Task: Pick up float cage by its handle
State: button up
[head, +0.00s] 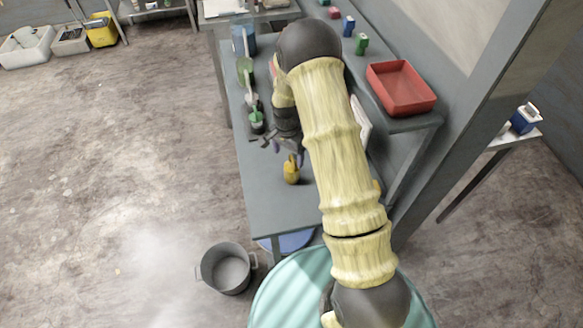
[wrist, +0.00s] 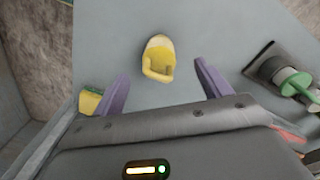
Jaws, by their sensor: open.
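The float cage (head: 291,169) appears to be the small yellow piece with a loop handle on the grey bench. In the wrist view the float cage (wrist: 158,50) lies ahead of the fingertips, roughly centred between them, its handle loop toward me. My gripper (head: 287,151) is above the bench, close to the float cage in the head view. In the wrist view my gripper (wrist: 161,68) has its two purple fingers spread wide, with nothing held. No contact with the float cage is visible.
Green-topped fittings (head: 256,120) stand along the bench's left side; one fitting (wrist: 290,83) shows right in the wrist view. A yellow-green block (wrist: 91,100) lies by the left finger. A red tray (head: 401,88) sits on the shelf. A grey pot (head: 228,268) stands on the floor.

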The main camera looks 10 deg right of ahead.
aim_at(290, 167)
jog(key=shift+d+f, duration=0.1)
jog(key=shift+f, duration=0.5)
jog(key=shift+s+f+p, duration=0.15)
jog(key=shift+f+p, duration=0.45)
jog(key=shift+p, duration=0.15)
notch_tip(290, 167, down, 3)
jog(key=shift+d+r+p, duration=0.1)
jog(key=shift+p, duration=0.7)
jog(key=shift+f, duration=0.65)
jog(key=shift+s+r, duration=0.1)
